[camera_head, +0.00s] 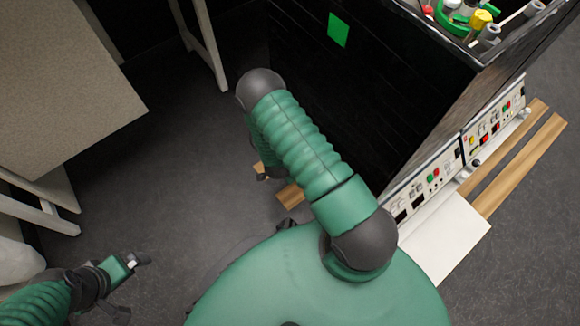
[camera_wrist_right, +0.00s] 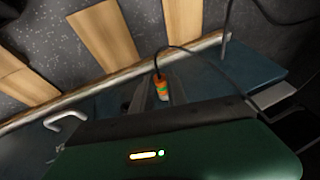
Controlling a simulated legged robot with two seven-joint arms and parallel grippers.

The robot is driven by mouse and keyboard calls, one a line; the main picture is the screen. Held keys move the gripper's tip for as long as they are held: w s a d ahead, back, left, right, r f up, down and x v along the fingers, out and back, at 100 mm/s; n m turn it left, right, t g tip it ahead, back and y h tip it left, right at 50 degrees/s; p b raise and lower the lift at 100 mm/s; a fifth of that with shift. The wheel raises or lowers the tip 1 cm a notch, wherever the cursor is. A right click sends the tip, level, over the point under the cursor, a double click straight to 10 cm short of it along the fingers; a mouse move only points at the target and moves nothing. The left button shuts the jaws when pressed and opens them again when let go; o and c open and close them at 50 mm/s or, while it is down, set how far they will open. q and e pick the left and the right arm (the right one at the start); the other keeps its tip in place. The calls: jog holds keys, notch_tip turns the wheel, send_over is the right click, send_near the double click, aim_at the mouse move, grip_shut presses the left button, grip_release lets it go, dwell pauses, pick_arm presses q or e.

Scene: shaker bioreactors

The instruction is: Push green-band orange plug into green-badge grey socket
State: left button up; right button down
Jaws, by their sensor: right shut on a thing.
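The orange plug (camera_wrist_right: 162,88) with a green band shows in the right wrist view, with a black cable running from its far end. My right gripper (camera_wrist_right: 164,98) is shut on it, one dark finger on each side. In the head view my right arm hides most of that area, and the plug cannot be made out there. A grey socket with a green badge cannot be made out in either view. A plain green square (camera_head: 338,30) is on the black cabinet side in the head view. My left gripper (camera_head: 128,287) is open and empty over the floor at lower left.
The black cabinet (camera_head: 400,95) stands at upper right, with control panels (camera_head: 436,180) low on its right side and wooden slats (camera_head: 520,160) beside it. A speckled table (camera_head: 60,75) is at left.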

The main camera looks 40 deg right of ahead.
jog(key=c, duration=1.2)
grip_release()
jog(key=shift+c, duration=0.2)
jog(key=shift+r, duration=0.1)
jog(key=p+v, duration=1)
jog(key=v, duration=0.6)
jog(key=shift+a+r, duration=0.2)
jog(key=shift+s, duration=0.1)
